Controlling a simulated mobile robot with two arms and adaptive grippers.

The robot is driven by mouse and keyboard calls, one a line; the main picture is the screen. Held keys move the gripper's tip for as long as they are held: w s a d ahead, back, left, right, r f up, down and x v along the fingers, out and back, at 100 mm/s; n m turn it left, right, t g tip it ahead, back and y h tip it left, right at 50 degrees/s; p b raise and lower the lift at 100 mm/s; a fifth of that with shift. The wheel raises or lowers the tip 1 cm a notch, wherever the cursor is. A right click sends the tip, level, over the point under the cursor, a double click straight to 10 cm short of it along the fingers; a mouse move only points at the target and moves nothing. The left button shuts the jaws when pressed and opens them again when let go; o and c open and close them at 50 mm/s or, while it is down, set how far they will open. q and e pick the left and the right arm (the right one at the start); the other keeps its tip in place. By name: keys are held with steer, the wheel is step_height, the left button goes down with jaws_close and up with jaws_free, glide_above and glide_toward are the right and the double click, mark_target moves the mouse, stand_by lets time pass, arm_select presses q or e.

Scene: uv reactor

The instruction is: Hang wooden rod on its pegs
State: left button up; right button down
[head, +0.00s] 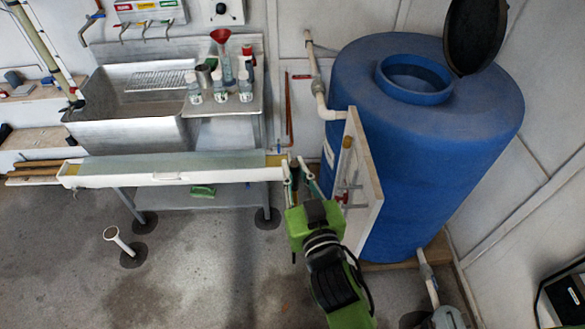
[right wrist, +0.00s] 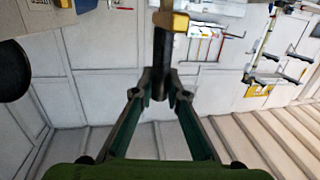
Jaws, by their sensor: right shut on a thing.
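A thin reddish-brown rod (head: 288,105) stands nearly upright in front of the wall, left of the blue tank, in the head view. My left gripper is out of view.
A long white trough (head: 180,178) runs just left of my right gripper. A metal sink (head: 130,125) and a bottle shelf stand behind it. A blue tank (head: 430,160) and an upright pale board (head: 362,185) stand close on the right.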

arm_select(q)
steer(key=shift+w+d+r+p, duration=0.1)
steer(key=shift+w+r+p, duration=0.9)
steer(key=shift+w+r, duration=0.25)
arm_select(e)
steer(key=d+f, duration=0.2)
steer(key=d, duration=1.1)
steer(key=shift+w+d+f, duration=0.2)
steer(key=shift+d, duration=0.1)
steer(key=c, duration=1.9)
jaws_free()
